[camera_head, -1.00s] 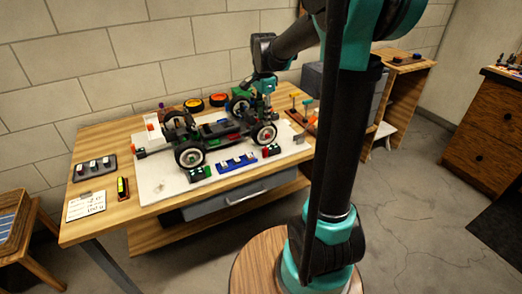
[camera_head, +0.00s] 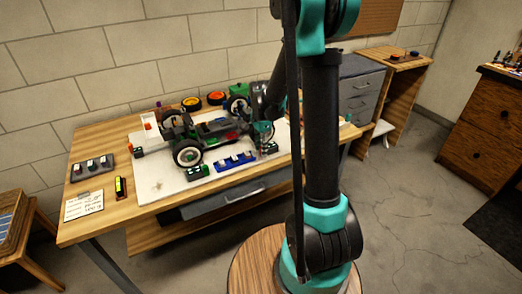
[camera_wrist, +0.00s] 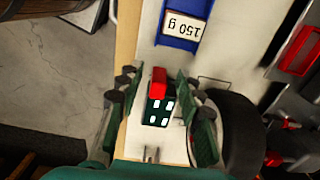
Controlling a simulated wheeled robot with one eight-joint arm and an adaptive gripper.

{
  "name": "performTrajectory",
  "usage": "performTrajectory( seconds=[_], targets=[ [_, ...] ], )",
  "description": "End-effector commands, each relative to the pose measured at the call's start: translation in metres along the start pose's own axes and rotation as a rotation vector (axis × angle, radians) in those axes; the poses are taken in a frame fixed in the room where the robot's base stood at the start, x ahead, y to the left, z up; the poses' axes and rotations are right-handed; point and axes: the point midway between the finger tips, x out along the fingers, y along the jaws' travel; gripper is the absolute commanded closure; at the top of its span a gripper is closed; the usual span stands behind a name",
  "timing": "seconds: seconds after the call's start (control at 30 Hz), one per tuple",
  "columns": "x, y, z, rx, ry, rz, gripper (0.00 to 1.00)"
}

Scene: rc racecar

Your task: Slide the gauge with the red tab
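The gauge with the red tab (camera_wrist: 159,110) is a small dark green block with white squares on its face and a red tab at its upper end in the wrist view. It lies on the pale board (camera_wrist: 140,62). My gripper (camera_wrist: 157,92) is open, with one finger on each side of the gauge and visible gaps between. In the head view my gripper (camera_head: 264,132) is low over the front right of the board and hides most of the gauge. Another small dark gauge (camera_head: 197,172) sits at the board's front, further left.
A blue block (camera_head: 236,161) labelled 150 g lies beside the red-tab gauge. The racecar (camera_head: 205,130) stands on the board behind, and its black wheel (camera_wrist: 240,135) is close to my right finger. The table's front edge is close to the gauge.

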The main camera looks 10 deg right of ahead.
Motion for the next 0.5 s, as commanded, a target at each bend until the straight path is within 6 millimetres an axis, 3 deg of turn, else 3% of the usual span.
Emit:
performTrajectory(
  seconds=[0.43, 0.5],
  targets=[
    [0.01, 0.0002, 0.0, 0.0, 0.0, 0.0, 0.64],
    [0.0099, 0.0002, 0.0, 0.0, 0.0, 0.0, 0.71]
  ],
)
